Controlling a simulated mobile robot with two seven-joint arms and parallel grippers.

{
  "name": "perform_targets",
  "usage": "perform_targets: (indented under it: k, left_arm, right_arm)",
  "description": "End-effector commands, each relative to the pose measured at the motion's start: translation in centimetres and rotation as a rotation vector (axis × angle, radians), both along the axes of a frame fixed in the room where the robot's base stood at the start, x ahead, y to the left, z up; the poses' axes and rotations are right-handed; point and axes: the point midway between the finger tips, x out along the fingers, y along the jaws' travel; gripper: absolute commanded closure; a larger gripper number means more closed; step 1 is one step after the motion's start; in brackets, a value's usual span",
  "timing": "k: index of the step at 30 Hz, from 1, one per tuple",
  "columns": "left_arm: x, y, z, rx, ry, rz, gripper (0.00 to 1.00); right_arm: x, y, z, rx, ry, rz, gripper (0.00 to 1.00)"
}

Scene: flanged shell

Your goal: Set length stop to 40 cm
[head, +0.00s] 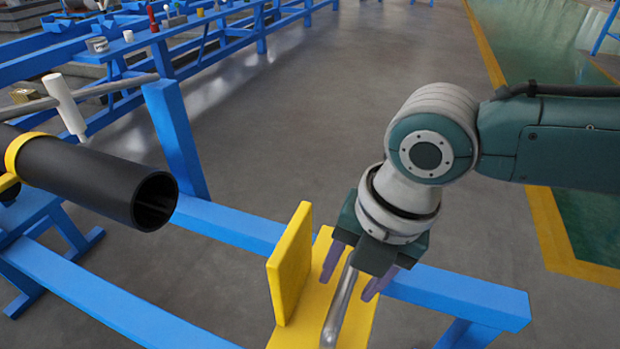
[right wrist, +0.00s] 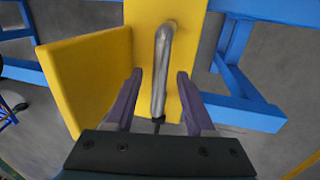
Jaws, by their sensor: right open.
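The length stop is an upright yellow plate (head: 290,265) on a flat yellow base (head: 362,318) over the blue rail. The plate also shows at the left of the right wrist view (right wrist: 90,78). A bent grey metal handle (head: 338,310) lies along the base; it also shows in the right wrist view (right wrist: 162,62). My right gripper (head: 352,276) is open, its purple fingers on either side of the handle, with visible gaps in the right wrist view (right wrist: 158,82). A black pipe (head: 90,180) points its open end towards the stop. No scale is readable. My left gripper is not in view.
A yellow band (head: 22,150) circles the pipe. Blue frame beams (head: 235,222) run below and beside the stop, with a blue post (head: 175,140) behind the pipe. A white cylinder (head: 65,106) sits on a grey rod.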

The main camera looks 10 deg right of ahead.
Motion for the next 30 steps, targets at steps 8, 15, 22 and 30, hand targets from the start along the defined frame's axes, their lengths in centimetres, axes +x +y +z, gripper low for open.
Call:
perform_targets:
  k: [8, 15, 22, 30]
  left_arm:
    - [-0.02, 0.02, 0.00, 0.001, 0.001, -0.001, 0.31]
    - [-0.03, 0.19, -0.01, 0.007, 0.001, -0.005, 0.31]
    - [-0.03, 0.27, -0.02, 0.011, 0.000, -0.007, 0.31]
    - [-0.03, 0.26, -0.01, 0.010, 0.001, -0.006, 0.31]
  right_arm:
    - [-0.02, 0.01, 0.04, 0.001, 0.001, 0.000, 0.67]
    - [-0.02, 0.01, 0.05, 0.001, 0.001, 0.000, 0.94]
    - [-0.01, 0.00, 0.06, 0.000, 0.000, 0.000, 1.00]
    - [0.00, 0.01, 0.06, 0.000, 0.000, 0.000, 1.00]
